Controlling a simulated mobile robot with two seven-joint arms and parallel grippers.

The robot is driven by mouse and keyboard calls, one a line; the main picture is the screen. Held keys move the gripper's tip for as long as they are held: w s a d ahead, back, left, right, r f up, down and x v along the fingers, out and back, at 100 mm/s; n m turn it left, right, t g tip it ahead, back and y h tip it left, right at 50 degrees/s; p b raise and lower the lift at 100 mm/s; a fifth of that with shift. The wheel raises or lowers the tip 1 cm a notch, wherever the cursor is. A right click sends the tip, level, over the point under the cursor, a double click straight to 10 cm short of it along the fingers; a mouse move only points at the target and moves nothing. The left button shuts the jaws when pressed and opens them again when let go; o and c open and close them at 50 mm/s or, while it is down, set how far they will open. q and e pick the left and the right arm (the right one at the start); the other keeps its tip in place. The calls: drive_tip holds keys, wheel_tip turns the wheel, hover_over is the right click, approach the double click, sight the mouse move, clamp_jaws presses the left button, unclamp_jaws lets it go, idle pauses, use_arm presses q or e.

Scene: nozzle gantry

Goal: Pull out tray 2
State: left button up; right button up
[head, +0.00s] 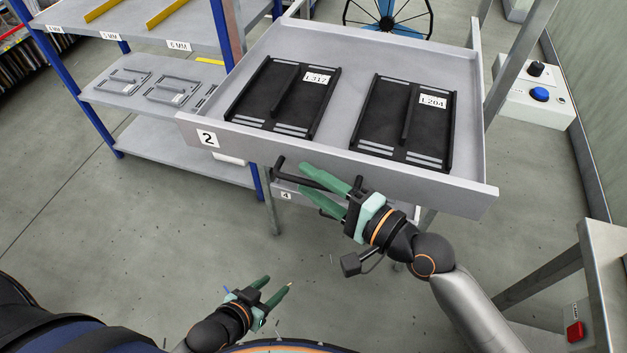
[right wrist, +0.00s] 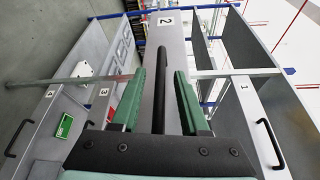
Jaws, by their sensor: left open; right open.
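Tray 2 (head: 340,165) is a grey drawer with a "2" label at its front left, and it stands well out from its frame. My right gripper (head: 303,180) is open at the handle. In the right wrist view the handle (right wrist: 158,90) lies between the green fingers of my right gripper (right wrist: 160,92), with gaps on both sides. My left gripper (head: 277,286) is open and empty, low over the floor.
A drawer labelled 4 (head: 286,195) is partly visible below. A blue-posted shelf (head: 130,90) with plates stands at the left. A control box (head: 535,95) with a blue button is at the right. A table edge with a red button (head: 575,332) is at lower right. Floor in front is clear.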

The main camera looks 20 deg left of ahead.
drive_tip(key=shift+d, duration=0.15)
drive_tip(key=b+v, duration=0.2)
drive_tip(key=v, duration=1)
drive_tip(key=shift+b, duration=0.4)
drive_tip(key=shift+s+d, duration=0.1)
drive_tip(key=w+d+f+n+t+h+p, duration=0.1)
drive_tip(key=d+f+n+t+h, duration=0.1)
drive_tip(key=d+f+h, duration=0.35)
drive_tip(key=w+d+f+n+t+h+p, duration=0.1)
drive_tip(key=w+d+f+n+t+h, duration=0.1)
drive_tip(key=f, duration=0.7)
drive_tip(key=s+d+f+n+g+h, duration=0.1)
drive_tip(key=s+d+f+n+h, duration=0.3)
drive_tip(key=f, duration=0.9)
drive_tip(key=s+d+h, duration=0.2)
drive_tip(key=s+d, duration=0.2)
drive_tip(key=s, duration=0.1)
drive_tip(key=shift+s+d+f+n+g, duration=0.2)
drive_tip(key=shift+f+n+g, duration=0.1)
drive_tip(key=shift+n, duration=0.1)
drive_tip(key=shift+d, duration=0.1)
